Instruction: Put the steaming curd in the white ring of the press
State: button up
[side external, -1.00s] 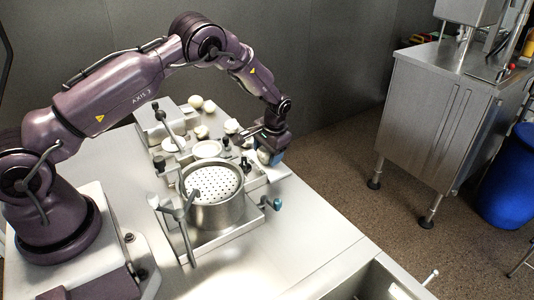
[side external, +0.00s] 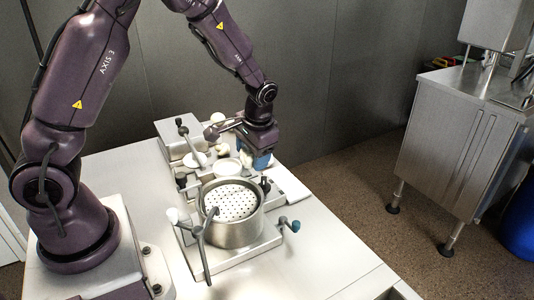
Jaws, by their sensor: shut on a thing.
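My gripper (side external: 255,158), with blue fingers, is shut on a pale lump (side external: 246,158), partly hidden by the fingers. It is likely the curd, but I see no clear steam. The gripper points down, just behind and right of a round white ring (side external: 228,168) on the press behind the steel basket. The lump looks close to the ring's right rim; I cannot tell its exact height above it.
A large perforated steel basket (side external: 233,228) stands in front, with a lever handle (side external: 203,240) at its left and a blue-green knob (side external: 295,226) at its right. Other pale lumps (side external: 221,147) lie behind the ring. The right front tabletop is clear.

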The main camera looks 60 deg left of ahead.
jog(key=shift+s+a+r, duration=0.15)
jog(key=shift+s+r, duration=0.05)
jog(key=shift+s, duration=0.25)
jog(key=a+f+n+g, duration=0.15)
jog(key=a+n, duration=0.45)
jog(key=a, duration=1)
jog(key=shift+t+h, duration=0.25)
jog(key=shift+h, duration=0.15)
jog(key=shift+w+d+f, duration=0.1)
jog(key=shift+w+f, duration=0.05)
jog(key=shift+f, duration=1.35)
jog(key=shift+w+d+f, duration=0.15)
jog(key=shift+f, duration=1.35)
jog(key=shift+w+d+f, duration=0.1)
jog(key=shift+w+f, duration=0.05)
jog(key=shift+f, duration=1.35)
jog(key=shift+f, duration=0.15)
